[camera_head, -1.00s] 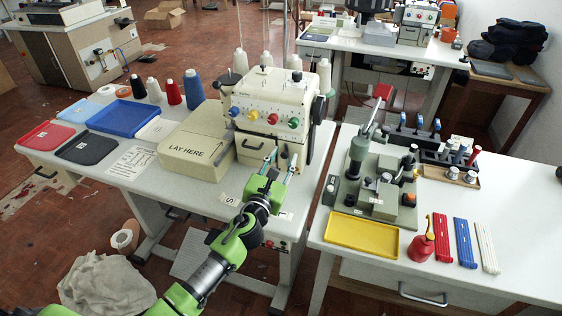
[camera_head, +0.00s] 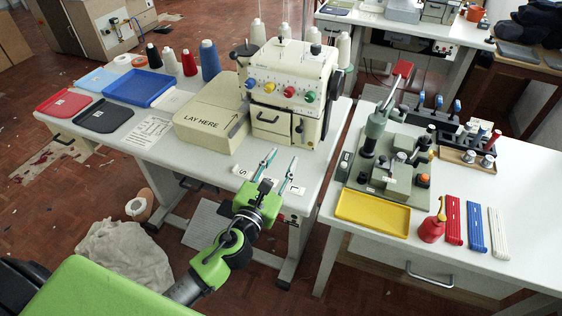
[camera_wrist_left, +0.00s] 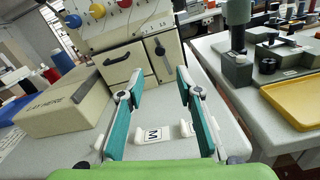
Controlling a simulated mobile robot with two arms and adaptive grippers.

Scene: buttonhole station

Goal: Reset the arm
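My left gripper (camera_head: 278,165) is open in the head view, with its teal fingers apart above the front of the sewing table. It points toward the cream sewing machine (camera_head: 288,95) and is apart from it. In the left wrist view the open left gripper (camera_wrist_left: 155,92) has nothing between its fingers. A white piece with an M label (camera_wrist_left: 153,134) lies on the table beyond and below the fingers. My right gripper is not in view.
The "LAY HERE" block (camera_head: 210,128) stands left of the machine. The right table holds a grey-green press (camera_head: 385,180), a yellow tray (camera_head: 372,214) and a red oil bottle (camera_head: 431,230). A crumpled cloth (camera_head: 125,255) lies on the floor. A gap separates the tables.

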